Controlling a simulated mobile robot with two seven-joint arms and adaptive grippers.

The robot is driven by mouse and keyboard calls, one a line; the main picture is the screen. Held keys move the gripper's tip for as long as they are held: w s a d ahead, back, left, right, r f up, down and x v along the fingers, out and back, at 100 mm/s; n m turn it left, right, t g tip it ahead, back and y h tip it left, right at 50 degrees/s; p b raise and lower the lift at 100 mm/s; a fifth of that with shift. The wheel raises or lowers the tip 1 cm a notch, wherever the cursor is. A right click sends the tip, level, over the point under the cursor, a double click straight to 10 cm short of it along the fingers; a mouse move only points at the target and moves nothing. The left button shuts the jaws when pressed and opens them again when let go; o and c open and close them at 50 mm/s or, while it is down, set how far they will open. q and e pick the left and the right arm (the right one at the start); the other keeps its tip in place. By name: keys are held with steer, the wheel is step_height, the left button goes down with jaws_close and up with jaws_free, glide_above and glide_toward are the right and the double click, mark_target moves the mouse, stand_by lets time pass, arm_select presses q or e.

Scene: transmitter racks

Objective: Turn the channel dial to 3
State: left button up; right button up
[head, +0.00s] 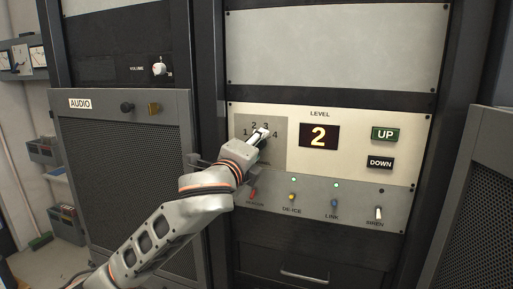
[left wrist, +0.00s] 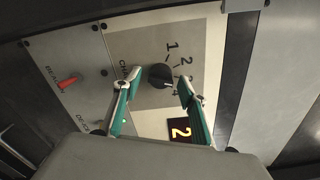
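The channel dial (left wrist: 160,76) is a round black knob on a grey plate (head: 279,156) with the numbers 1 to 4 around it. In the head view the dial is mostly hidden behind my left gripper (head: 262,136), which reaches the plate from the lower left. In the left wrist view the gripper (left wrist: 158,80) is open, with one green-padded finger on each side of the dial. A gap shows between the fingers and the knob. I cannot tell for certain which number the pointer faces. My right gripper is not in view.
Right of the dial are a LEVEL display (head: 319,136) reading 2, an UP button (head: 385,134) and a DOWN button (head: 380,163). Below is a row of toggle switches, including a red one (left wrist: 70,81). An AUDIO panel (head: 125,180) stands at the left.

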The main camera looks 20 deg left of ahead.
arm_select(q)
steer(key=s, duration=1.2)
steer(key=shift+a, duration=0.2)
step_height(320, 180, down, 33)
steer(key=w+d+n+g+h, duration=0.1)
steer(key=d+n+g+h, duration=0.1)
steer(key=n+g, duration=0.5)
steer(key=s+a+f+n, duration=0.2)
steer(key=s+f+n, duration=0.3)
steer(key=s+f, duration=0.6)
steer(key=s+a+f+n, duration=0.2)
steer(key=s+f+n, duration=0.4)
steer(key=s+f, duration=0.5)
step_height(320, 180, down, 6)
steer(key=shift+s+a+f+g+y, duration=0.2)
steer(key=shift+a+f+g+y, duration=0.05)
steer(key=shift+a+g+y, duration=0.05)
